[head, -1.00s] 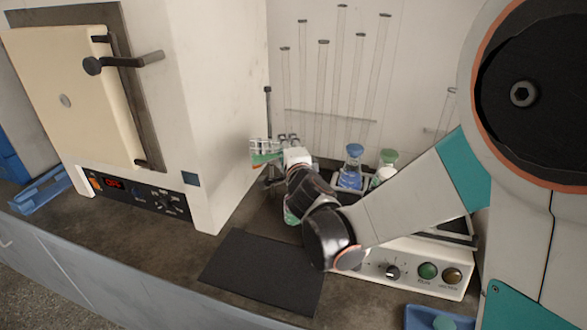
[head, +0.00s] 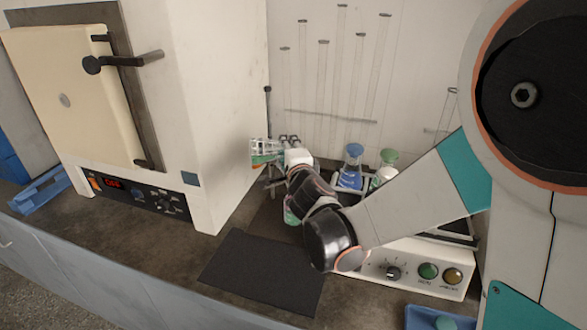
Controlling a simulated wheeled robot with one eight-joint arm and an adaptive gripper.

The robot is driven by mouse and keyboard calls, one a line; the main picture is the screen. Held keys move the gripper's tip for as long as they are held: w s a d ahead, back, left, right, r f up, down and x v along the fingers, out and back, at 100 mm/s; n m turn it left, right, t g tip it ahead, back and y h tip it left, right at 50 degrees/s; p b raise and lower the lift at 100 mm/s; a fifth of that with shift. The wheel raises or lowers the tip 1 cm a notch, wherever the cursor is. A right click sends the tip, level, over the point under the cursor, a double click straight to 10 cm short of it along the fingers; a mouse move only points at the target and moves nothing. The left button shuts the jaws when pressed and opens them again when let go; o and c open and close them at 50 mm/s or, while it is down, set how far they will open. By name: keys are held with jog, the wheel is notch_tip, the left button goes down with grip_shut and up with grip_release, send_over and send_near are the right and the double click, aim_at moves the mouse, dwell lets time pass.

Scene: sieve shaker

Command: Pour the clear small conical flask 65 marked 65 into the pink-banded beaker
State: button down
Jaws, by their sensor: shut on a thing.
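My gripper (head: 268,150) is raised beside the white oven's right side, near the back wall. It is shut on a small, clear-looking thing with a greenish tint, mostly covered by the fingers. I take this for the conical flask 65, but its mark cannot be read and its tilt is unclear. I cannot make out the pink-banded beaker; my arm hides part of the bench below the gripper.
A blue-stoppered flask (head: 351,168) and a green-stoppered flask (head: 388,165) stand on the shaker (head: 415,264). A greenish vessel (head: 291,214) is partly behind my wrist. A bare black mat (head: 262,273) lies in front. The oven (head: 160,100) bounds the left.

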jog(key=shift+d+f+m+b, duration=0.1)
jog(key=shift+f+m+b, duration=0.2)
jog(key=shift+m+b, duration=0.1)
dwell(1.0)
